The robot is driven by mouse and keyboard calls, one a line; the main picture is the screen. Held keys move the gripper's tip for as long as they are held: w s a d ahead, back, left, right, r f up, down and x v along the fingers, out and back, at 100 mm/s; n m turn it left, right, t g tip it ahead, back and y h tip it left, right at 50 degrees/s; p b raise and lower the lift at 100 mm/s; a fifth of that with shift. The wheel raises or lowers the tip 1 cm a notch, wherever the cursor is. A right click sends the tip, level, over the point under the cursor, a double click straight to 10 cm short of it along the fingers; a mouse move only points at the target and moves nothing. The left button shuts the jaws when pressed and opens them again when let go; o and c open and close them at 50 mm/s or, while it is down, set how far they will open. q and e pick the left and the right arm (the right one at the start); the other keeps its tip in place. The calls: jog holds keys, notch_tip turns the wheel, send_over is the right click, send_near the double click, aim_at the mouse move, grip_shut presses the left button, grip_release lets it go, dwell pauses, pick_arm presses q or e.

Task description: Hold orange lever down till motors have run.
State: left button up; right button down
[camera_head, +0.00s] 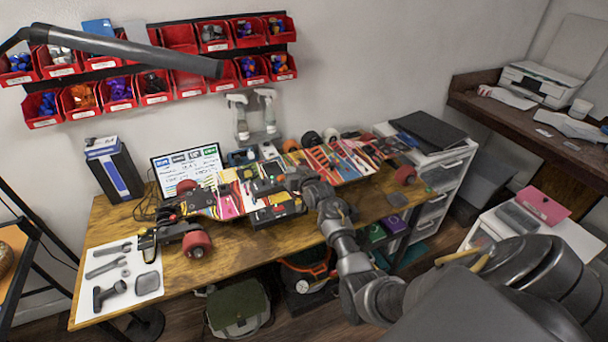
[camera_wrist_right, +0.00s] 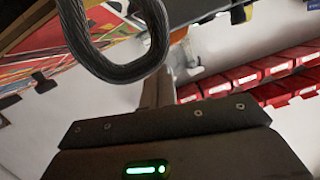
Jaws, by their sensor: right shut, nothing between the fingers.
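A skateboard with a bright patterned underside (camera_head: 228,206) lies wheels-up across the wooden bench, with red wheels at both ends. My right gripper (camera_head: 264,187) is shut and empty, low over the middle of the board. I cannot tell whether it touches anything. I cannot pick out the orange lever; the gripper and arm may hide it. In the right wrist view, a dark ridged loop (camera_wrist_right: 115,65) crosses the top, with part of the colourful deck (camera_wrist_right: 45,50) behind it. My left gripper is not in view.
A lit screen (camera_head: 190,166) stands behind the board. Tools lie on a white mat (camera_head: 119,276) at the bench's left end. Red bins (camera_head: 153,97) hang on the wall. White drawers (camera_head: 437,175) stand at the right. A dark bar (camera_head: 130,50) crosses the upper left.

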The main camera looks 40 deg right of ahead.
pick_arm(q)
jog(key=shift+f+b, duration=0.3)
jog(key=shift+b, duration=0.65)
pick_arm(e)
jog(key=d+r+v, duration=0.1)
jog(key=v, duration=0.9)
jog(key=shift+s, duration=0.15)
jog(key=shift+d+r, duration=0.1)
